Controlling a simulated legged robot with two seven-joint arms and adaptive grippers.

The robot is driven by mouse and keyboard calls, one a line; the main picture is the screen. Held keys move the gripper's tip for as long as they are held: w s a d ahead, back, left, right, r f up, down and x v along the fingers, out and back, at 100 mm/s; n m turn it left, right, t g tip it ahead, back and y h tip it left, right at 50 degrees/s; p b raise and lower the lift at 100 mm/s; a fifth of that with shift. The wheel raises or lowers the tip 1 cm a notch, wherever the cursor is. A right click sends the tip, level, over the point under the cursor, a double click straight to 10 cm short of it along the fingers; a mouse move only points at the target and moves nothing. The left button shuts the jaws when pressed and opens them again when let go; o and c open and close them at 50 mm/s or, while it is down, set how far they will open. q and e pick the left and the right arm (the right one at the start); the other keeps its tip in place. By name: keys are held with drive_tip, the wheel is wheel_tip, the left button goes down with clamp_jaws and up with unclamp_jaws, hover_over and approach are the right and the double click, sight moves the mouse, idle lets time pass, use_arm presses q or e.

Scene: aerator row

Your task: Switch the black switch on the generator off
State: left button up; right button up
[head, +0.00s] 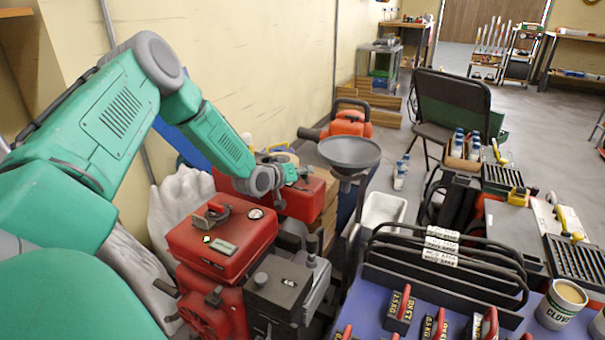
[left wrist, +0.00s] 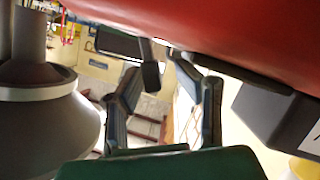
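A red engine-like machine (head: 222,240) with a grey box (head: 285,290) at its right side stands in the lower middle of the head view; it looks like the generator. A second red machine or case (head: 303,200) stands behind it. I cannot make out the black switch for certain in either view. My left gripper (head: 302,174) is above the second red body, beside the grey funnel (head: 350,153). In the left wrist view the two dark fingers (left wrist: 167,78) are apart with nothing between them, and a red surface (left wrist: 225,30) fills the top. My right gripper is out of view.
The funnel also shows close at the left of the left wrist view (left wrist: 45,120). An orange machine (head: 349,123) stands behind the funnel. A blue table (head: 385,285) with a black rack and weights is at lower right. A black chair (head: 452,105) stands beyond; open floor lies farther back.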

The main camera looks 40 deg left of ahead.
use_arm(q)
drive_tip(key=shift+s+r, duration=0.2)
drive_tip(key=shift+s, duration=0.15)
drive_tip(key=v, duration=1.1)
drive_tip(key=shift+s+d+f, duration=0.1)
drive_tip(key=shift+d, duration=0.1)
